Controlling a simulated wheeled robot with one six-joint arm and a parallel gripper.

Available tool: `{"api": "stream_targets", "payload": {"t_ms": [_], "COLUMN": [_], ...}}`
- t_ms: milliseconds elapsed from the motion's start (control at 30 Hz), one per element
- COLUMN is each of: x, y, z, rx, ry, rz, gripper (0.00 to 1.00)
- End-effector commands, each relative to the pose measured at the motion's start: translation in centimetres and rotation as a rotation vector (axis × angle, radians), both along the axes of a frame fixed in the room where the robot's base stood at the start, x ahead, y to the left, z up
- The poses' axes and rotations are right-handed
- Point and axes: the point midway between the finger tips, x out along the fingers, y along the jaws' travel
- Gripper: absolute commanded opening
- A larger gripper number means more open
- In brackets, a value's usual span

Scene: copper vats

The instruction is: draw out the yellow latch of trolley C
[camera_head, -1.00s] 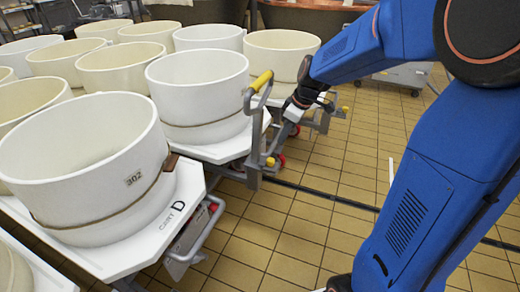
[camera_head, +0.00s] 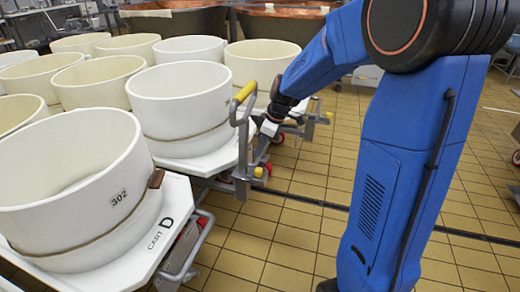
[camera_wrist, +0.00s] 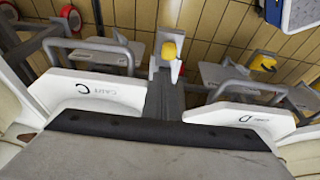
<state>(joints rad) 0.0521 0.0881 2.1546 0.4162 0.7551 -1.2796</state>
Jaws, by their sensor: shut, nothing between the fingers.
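Trolley C (camera_wrist: 90,90) is marked with an upside-down C in the wrist view. In the head view the trolley with the middle vat (camera_head: 205,163) stands behind trolley D, its letter unseen. A grey post with a yellow grip (camera_head: 245,91) rises at its corner. Small yellow ends (camera_head: 258,172) show low by the frame; I cannot tell which yellow part is the latch. My gripper (camera_head: 269,128) is shut and empty, just right of the post; contact is unclear.
Trolley D (camera_head: 175,225) stands in front with vat 302 (camera_head: 75,190) on it. It also shows at right in the wrist view (camera_wrist: 240,118). Several white vats stand behind. Copper vats (camera_head: 285,25) are at the back. The tiled floor (camera_head: 300,215) at centre is clear.

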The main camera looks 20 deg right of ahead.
Motion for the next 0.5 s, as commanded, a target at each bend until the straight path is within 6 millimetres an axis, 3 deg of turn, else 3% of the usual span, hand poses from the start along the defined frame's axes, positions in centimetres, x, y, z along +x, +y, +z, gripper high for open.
{"api": "stream_targets", "payload": {"t_ms": [300,500], "x": [1.0,1.4], "y": [1.4,1.9], "z": [-5.0,-6.7], "rx": [0.000,0.001], "ry": [0.003,0.001], "rz": [0.000,0.000], "gripper": [0.00,0.00]}}
